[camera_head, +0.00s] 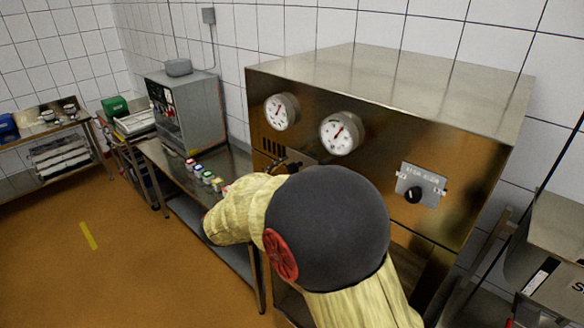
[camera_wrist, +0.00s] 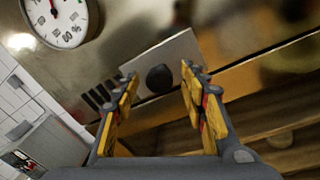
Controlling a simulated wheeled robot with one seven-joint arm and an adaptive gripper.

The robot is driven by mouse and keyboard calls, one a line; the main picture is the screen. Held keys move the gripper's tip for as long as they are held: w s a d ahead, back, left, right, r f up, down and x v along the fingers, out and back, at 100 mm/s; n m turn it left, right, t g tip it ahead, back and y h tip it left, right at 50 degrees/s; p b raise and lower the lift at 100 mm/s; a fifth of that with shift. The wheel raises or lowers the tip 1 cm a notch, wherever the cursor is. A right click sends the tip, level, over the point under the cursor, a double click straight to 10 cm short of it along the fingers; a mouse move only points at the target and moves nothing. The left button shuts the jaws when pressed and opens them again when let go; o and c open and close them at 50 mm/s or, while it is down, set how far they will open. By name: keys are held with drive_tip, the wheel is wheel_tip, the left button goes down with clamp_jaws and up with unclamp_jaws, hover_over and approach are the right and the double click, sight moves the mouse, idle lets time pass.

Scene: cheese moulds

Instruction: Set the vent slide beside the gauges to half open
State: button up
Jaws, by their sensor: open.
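The vent slide is a grey metal plate (camera_wrist: 178,52) with a round black knob (camera_wrist: 159,78), in the wrist view. Several dark vent slots (camera_wrist: 97,98) show uncovered to its left; they also show in the head view (camera_head: 273,148). How far the plate covers the vent is unclear. My gripper (camera_wrist: 157,74) is open, its yellow-padded fingers on either side of the knob with gaps on both sides. Whether the tips reach the knob's depth is unclear. Two round gauges (camera_head: 281,112) (camera_head: 341,132) sit above the vent. My arm hides most of the slide in the head view.
A steel cabinet (camera_head: 440,95) carries the vent and gauges. A labelled plate with a black rotary knob (camera_head: 413,194) is on its right side. A bench with small coloured-lid containers (camera_head: 206,177) stands left, beside a grey control box (camera_head: 190,105). Orange floor is clear at left.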

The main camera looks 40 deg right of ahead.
drive_tip(key=shift+w+d, duration=0.1)
drive_tip(key=shift+d, duration=0.4)
drive_tip(key=c, duration=1.1)
clamp_jaws()
